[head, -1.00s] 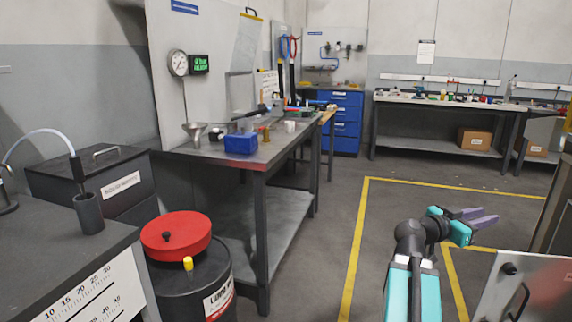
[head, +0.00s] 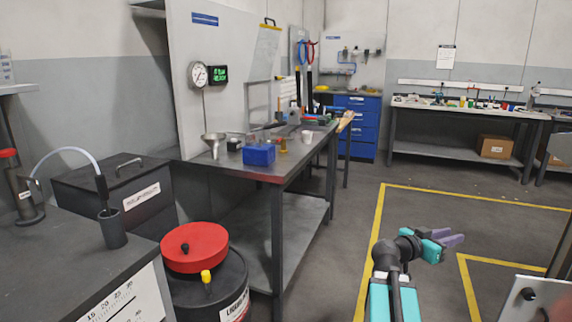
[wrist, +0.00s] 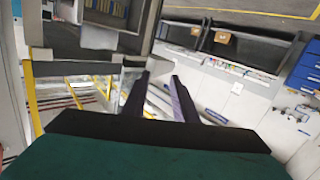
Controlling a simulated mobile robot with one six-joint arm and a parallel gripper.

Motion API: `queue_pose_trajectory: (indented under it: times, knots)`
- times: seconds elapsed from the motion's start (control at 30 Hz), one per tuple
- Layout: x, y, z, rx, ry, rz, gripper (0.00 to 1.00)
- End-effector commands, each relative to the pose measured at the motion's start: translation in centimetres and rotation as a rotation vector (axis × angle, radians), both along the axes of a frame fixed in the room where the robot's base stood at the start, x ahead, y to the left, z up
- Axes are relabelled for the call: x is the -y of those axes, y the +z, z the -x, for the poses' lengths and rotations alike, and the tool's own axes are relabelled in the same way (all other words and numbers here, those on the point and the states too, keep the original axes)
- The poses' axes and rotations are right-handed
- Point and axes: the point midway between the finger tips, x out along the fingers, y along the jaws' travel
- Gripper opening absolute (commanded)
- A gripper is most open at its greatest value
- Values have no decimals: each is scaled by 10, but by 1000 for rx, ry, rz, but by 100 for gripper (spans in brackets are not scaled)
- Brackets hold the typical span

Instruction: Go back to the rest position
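My gripper (head: 455,240) is in the lower right of the head view, held in the air over the open floor. My teal and black arm reaches up to it from the bottom edge. In the wrist view, the two purple fingers of my gripper (wrist: 159,80) stand apart with a gap between them. Nothing shows between the fingers, and they touch nothing that I can see.
A workbench (head: 240,168) with a blue box (head: 259,155) stands centre-left. A black drum with a red lid (head: 194,248) is in front of it. A grey cabinet (head: 535,298) is at the lower right. Yellow lines (head: 372,235) mark clear floor. A back bench (head: 455,106) lines the wall.

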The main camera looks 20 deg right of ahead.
Motion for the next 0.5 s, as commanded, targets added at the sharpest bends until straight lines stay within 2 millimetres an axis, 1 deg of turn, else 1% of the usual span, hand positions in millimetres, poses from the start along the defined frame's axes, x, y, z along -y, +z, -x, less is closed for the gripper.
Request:
queue_pose_trajectory:
  times: [0.03,0.17,0.2,0.4,0.47,0.5]
  knots:
    - [-10,-5,-13,-18,24,-19,26]
    - [-35,-33,-38,-51,73,-72,26]
    - [-43,-43,-44,-60,86,-90,26]
    - [-86,-92,-70,-112,148,-188,26]
    - [-99,-107,-76,-131,164,-220,26]
    - [-109,-118,-79,-146,175,-241,26]
